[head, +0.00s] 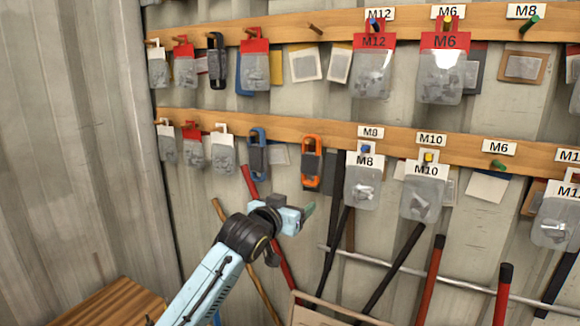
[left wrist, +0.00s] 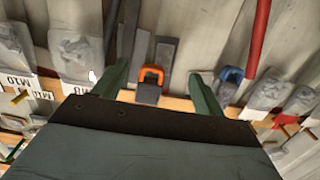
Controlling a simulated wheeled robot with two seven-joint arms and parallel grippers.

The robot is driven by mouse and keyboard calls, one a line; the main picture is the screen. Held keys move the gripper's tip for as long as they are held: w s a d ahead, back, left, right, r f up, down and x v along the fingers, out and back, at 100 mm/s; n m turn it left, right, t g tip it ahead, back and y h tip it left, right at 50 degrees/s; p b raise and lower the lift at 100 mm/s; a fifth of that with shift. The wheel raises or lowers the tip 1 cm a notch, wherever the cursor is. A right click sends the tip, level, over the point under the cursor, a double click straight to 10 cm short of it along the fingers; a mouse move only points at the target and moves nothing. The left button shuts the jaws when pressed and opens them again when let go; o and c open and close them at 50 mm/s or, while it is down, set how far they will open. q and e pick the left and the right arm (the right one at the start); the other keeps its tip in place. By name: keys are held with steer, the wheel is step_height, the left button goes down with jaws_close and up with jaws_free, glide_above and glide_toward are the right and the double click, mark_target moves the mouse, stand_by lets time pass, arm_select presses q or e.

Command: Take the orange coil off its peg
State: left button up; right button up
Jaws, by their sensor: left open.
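The orange coil (head: 312,148) hangs on the lower wooden rail in the head view, with a dark grey band around its middle. It also shows in the left wrist view (left wrist: 151,74), lying between my two fingers in the picture and ahead of them. My left gripper (head: 306,214) is below the coil in the head view, apart from it. Its green fingers are spread and empty in the left wrist view (left wrist: 160,82). The coil's peg is hard to make out. My right gripper is not in view.
A blue coil (head: 257,137) hangs to the left of the orange one. A clear bag labelled M8 (head: 364,187) hangs close on its right. Long-handled tools, one with a red handle (head: 434,270), lean on the wall below. A wooden crate (head: 120,305) stands at lower left.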

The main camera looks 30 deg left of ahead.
arm_select(q)
steer(key=t+p, duration=0.1)
glide_toward(309, 154)
steer(key=f, duration=0.1)
steer(key=w, duration=0.4)
steer(key=w+p, duration=0.1)
steer(key=w, duration=0.3)
steer(key=w+p, duration=0.1)
steer(key=w, duration=0.4)
steer(key=shift+a, duration=0.4)
steer(key=c, duration=1.1)
steer(key=shift+r+p, duration=0.4)
steer(key=shift+p, duration=0.3)
steer(key=shift+c, duration=0.2)
steer(key=shift+s, duration=0.1)
